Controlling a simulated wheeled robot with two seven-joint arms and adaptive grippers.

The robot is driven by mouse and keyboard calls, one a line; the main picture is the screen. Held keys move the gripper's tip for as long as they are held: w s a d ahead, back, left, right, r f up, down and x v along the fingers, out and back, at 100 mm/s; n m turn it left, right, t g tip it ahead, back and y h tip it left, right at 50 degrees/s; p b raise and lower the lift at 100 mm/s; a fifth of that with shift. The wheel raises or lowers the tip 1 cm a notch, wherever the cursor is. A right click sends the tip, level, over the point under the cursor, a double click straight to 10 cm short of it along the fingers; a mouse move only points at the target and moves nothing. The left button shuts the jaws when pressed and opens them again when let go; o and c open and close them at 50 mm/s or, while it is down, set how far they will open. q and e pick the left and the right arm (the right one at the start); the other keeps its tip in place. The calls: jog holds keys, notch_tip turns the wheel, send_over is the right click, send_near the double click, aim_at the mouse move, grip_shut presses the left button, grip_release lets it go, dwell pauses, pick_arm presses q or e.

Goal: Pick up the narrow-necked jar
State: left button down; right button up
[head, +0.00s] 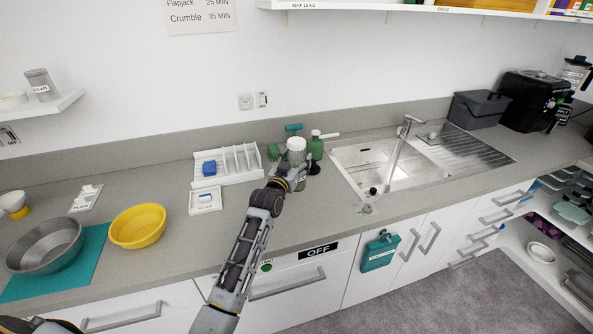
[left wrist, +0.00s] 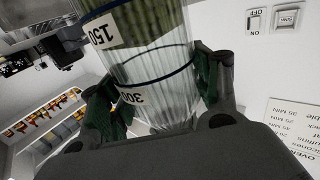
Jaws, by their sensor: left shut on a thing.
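A clear, ribbed jar (left wrist: 150,75) with dark blue bands and labels reading 150 and 300 is between the fingers of my left gripper (left wrist: 160,95) in the left wrist view. The fingers touch it on both sides, and something greenish shows in or through its upper part in that picture. In the head view the jar's pale top (head: 297,145) shows above my left gripper (head: 294,172), near the back of the counter left of the sink. My wrist hides its lower part, so I cannot tell whether it touches the counter. My right gripper is not in view.
A white rack (head: 228,165) is further left, the sink (head: 375,165) to the right.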

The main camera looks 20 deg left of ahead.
pick_arm(q)
jog(key=shift+r, duration=1.35)
